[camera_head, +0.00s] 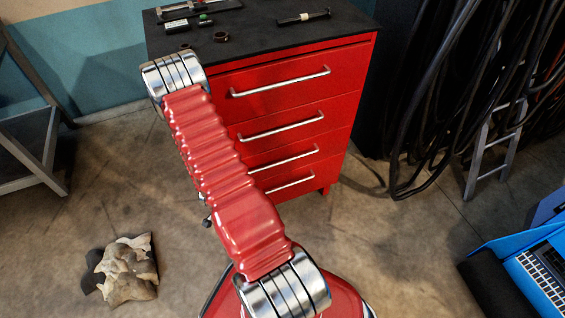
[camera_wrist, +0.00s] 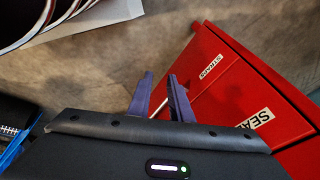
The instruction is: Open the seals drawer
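The red drawer cabinet (camera_head: 345,140) stands ahead in the head view, its drawers stacked with silver bar handles; they look shut. Another label (camera_wrist: 215,66), seemingly "STRAPS", is on a neighbouring front. My gripper (camera_wrist: 160,77) has its two purple fingers apart. A pale bar, perhaps a handle, shows by the right finger; I cannot tell whether they touch. My arm hides the gripper and the cabinet's left side in the head view.
The dark cabinet top (camera_head: 270,32) holds small tools and parts. Black hoses (camera_head: 420,100) hang at the right by a metal ladder (camera_head: 493,150). A blue case (camera_head: 520,270) is at lower right. Floor before the cabinet is clear.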

